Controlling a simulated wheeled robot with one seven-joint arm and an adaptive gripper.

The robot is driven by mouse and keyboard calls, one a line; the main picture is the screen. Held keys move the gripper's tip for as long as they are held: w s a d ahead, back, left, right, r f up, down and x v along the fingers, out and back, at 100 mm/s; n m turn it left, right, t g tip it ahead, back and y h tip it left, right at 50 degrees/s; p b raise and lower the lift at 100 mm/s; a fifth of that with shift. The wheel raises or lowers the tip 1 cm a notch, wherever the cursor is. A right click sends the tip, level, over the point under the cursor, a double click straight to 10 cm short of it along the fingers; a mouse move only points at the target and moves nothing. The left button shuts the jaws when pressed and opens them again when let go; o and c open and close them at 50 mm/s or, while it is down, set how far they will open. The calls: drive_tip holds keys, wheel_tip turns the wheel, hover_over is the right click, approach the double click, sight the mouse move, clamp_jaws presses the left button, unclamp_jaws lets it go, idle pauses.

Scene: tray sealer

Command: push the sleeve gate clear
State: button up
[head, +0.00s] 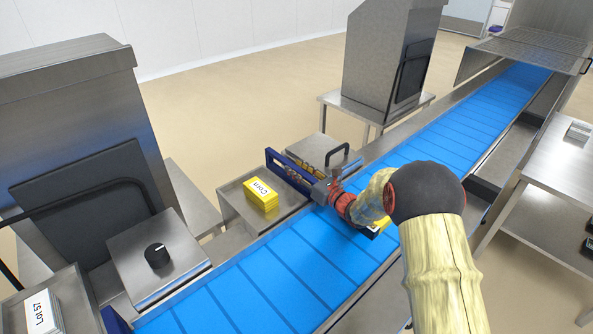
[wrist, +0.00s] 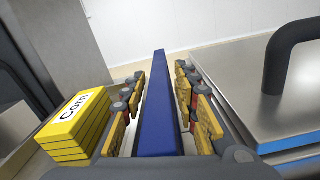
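The sleeve gate is a long dark blue bar (head: 274,160) standing on edge beside the blue conveyor, between a tray of yellow sleeves and a steel lidded box. In the wrist view the blue gate (wrist: 158,112) runs straight away from me through the middle. My gripper (head: 294,174) is at the gate, with one finger on each side of it. In the wrist view my gripper (wrist: 159,74) has its fingers apart, with narrow gaps showing between the fingertips and the bar. The gate's near end is hidden by my gripper.
Yellow Corn sleeves (head: 261,194) lie stacked left of the gate, close to my left finger in the wrist view. The steel lidded box (head: 318,152) with a black handle (wrist: 288,48) stands right of it. The conveyor (head: 290,265) runs beneath my arm.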

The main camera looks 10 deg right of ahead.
drive_tip(key=v, duration=1.2)
